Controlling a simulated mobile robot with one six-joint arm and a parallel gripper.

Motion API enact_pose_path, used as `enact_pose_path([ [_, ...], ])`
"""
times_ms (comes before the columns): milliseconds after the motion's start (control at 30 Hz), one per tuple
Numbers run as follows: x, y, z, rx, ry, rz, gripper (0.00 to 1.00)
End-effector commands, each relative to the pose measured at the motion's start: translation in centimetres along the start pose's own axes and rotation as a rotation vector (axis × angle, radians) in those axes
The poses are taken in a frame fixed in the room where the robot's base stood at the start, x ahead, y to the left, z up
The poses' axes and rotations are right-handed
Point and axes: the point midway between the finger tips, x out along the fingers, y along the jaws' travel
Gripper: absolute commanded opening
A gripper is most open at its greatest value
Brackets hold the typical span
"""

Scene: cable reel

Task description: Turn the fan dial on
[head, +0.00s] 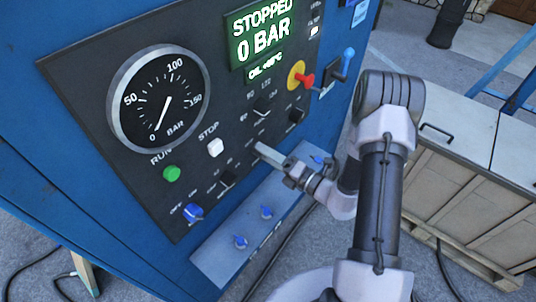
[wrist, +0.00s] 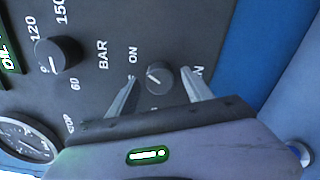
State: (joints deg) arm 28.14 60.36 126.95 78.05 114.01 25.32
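A round black dial (wrist: 160,80) with a light mark sits on the dark panel in the wrist view, between the fingers of my gripper (wrist: 158,82). An ON label is at its upper left. Another label below it and one by the right finger are partly hidden. The mark lies left of the dial's middle; I cannot tell exactly where it points. My gripper is open, one finger on each side of the dial; I cannot tell if they touch it. In the head view my gripper (head: 264,153) reaches the panel's lower right and hides this dial.
A BAR dial (wrist: 60,57) is near my left finger. The panel also carries a gauge (head: 158,98), a display (head: 262,38), a red switch (head: 304,80), a green button (head: 172,173) and a blue dial (head: 194,212). A ledge with blue valves (head: 240,242) juts out below.

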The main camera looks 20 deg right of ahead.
Motion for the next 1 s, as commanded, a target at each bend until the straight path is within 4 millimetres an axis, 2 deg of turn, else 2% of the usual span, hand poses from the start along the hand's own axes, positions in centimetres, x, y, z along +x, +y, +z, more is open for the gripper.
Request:
enact_pose_path([
  [300, -0.1, 0.0, 0.0, -0.001, -0.001, 0.000, 0.59],
  [433, -1.4, 0.0, 0.2, 0.000, -0.003, -0.002, 0.59],
  [567, -5.0, 0.0, 0.3, 0.003, -0.007, -0.004, 0.59],
  [800, -12.9, 0.1, 0.3, 0.000, -0.009, -0.002, 0.59],
  [900, -15.2, 0.1, 0.2, 0.000, -0.007, -0.002, 0.59],
  [1000, -16.7, 0.1, 0.1, -0.002, -0.003, -0.001, 0.59],
])
